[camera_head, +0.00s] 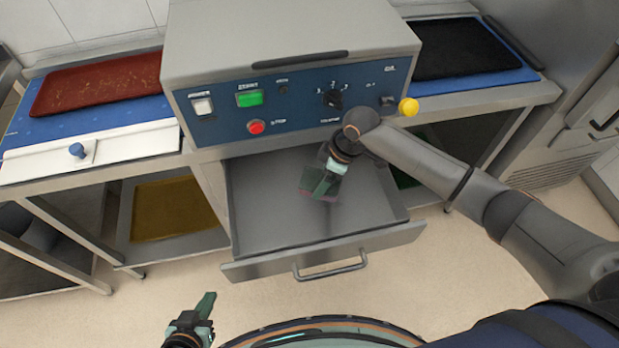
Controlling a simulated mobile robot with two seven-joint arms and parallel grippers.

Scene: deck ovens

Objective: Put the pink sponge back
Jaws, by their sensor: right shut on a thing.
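My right gripper (322,186) reaches over the open grey drawer (270,210) below the control panel. It points down and is shut on the pink sponge (306,179), of which only a dull pinkish patch shows beside the fingers. The rest of the sponge is hidden by the gripper. I cannot tell whether the sponge touches the drawer floor. My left gripper (207,303) is low at the bottom left, in front of the drawer and away from it. Its fingers are seen edge-on, so their opening is unclear.
The drawer's front handle (330,268) faces me. A red tray (100,83) lies left, a black tray (460,48) right. A yellow tray (165,208) sits low left. The drawer floor looks otherwise bare.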

